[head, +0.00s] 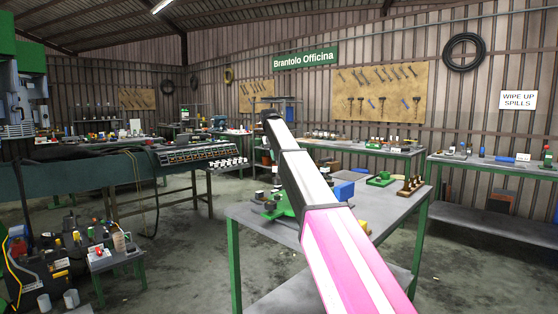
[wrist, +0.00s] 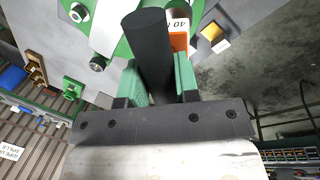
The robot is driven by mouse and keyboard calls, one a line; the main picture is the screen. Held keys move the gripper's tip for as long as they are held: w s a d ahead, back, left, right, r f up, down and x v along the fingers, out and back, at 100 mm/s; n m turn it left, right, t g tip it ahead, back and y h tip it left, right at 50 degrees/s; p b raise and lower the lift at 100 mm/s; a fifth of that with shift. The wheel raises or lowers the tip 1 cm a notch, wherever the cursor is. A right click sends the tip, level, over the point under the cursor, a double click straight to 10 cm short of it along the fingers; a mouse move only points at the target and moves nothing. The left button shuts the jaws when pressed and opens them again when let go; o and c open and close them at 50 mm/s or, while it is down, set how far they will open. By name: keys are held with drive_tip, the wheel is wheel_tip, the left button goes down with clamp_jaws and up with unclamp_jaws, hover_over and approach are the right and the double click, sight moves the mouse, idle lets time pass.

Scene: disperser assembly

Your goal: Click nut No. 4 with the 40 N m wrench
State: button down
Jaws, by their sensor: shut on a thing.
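In the wrist view my gripper (wrist: 159,80) is shut on a thick black handle (wrist: 151,45), with a green-padded finger on each side of it. A white tag reading 40 N (wrist: 179,21) and an orange piece (wrist: 179,41) show just beyond the right finger. The green and grey disperser (wrist: 122,48) lies beyond the handle, partly hidden by it. A pale nut (wrist: 78,12) and a dark stud end (wrist: 97,64) show on its left side. I cannot read nut numbers. In the head view the disperser (head: 279,207) is partly behind my arm; my gripper is hidden there.
The grey worktable (head: 258,233) also carries a blue box (head: 344,190), a green block (head: 381,179) and a brown stepped stand (head: 410,187). In the wrist view a yellow block (wrist: 212,32) sits near the table edge.

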wheel_tip(320, 180, down, 2)
drive_tip(key=n, duration=0.4)
drive_tip(key=n+t, duration=0.1)
drive_tip(key=n, duration=0.1)
drive_tip(key=shift+d+f, duration=0.15)
drive_tip(key=shift+f, duration=0.1)
drive_tip(key=n, duration=0.2)
drive_tip(key=n+y, duration=0.1)
drive_tip(key=n, duration=0.2)
drive_tip(key=shift+w+d+f+t, duration=0.1)
drive_tip(key=shift+f+t, duration=0.1)
drive_tip(key=shift+t, duration=0.2)
drive_tip(key=n, duration=0.2)
drive_tip(key=n+y, duration=0.1)
drive_tip(key=n, duration=0.4)
drive_tip(key=shift+w+d+f+t, duration=0.1)
drive_tip(key=shift+w+f+t, duration=0.1)
drive_tip(key=shift+f+t, duration=0.1)
drive_tip(key=n, duration=0.3)
drive_tip(key=n+y, duration=0.1)
drive_tip(key=n, duration=0.2)
drive_tip(key=shift+w+f+n, duration=0.15)
drive_tip(key=shift+w+n, duration=0.05)
drive_tip(key=shift+n, duration=0.2)
drive_tip(key=shift+s+x, duration=0.15)
drive_tip(key=shift+x, duration=0.7)
drive_tip(key=shift+s+x, duration=0.2)
drive_tip(key=shift+x, duration=0.6)
drive_tip(key=shift+f+y, duration=0.1)
drive_tip(key=shift+y, duration=0.2)
